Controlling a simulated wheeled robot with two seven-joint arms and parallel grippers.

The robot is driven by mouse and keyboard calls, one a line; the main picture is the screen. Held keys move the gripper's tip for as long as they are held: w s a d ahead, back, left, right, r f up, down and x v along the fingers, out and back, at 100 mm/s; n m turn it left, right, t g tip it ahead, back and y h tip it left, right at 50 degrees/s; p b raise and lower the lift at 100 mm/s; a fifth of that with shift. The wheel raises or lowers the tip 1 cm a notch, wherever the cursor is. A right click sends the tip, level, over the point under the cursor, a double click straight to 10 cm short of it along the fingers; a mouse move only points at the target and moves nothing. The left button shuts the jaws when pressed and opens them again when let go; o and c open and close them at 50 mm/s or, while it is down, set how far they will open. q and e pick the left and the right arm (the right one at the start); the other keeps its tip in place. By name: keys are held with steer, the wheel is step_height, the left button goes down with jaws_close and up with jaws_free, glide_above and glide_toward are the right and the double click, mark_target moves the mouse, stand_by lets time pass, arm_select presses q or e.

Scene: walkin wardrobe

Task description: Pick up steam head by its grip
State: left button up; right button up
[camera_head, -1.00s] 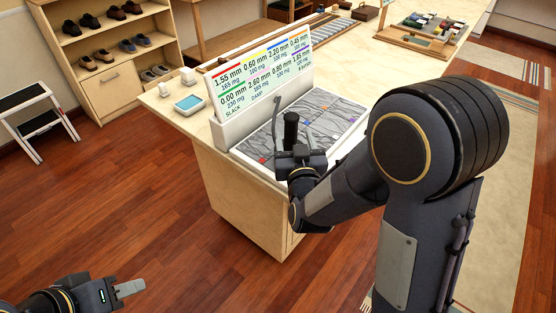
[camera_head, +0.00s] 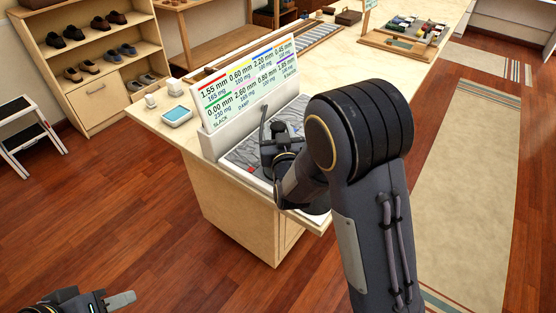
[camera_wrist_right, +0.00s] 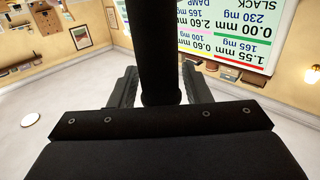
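The steam head is partly hidden by my right arm in the head view. Its black upright grip (camera_head: 279,131) stands over the grey patterned board on the counter. My right gripper (camera_head: 272,147) is at the grip. In the right wrist view, the dark round grip (camera_wrist_right: 160,50) runs between the two fingers of the right gripper (camera_wrist_right: 160,80), one finger close on each side. I cannot tell whether the fingers touch it. My left gripper (camera_head: 121,300) is low at the left, away from the counter, seen edge-on with nothing visible in it.
A label board (camera_head: 248,88) with coloured lines stands behind the steam head on the wooden counter (camera_head: 150,119). A small blue-topped tray (camera_head: 177,116) lies to its left. A tray of small coloured items (camera_head: 405,38) is far back right. Open floor lies at the left.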

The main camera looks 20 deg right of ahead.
jaws_close()
steer(key=shift+r, duration=0.15)
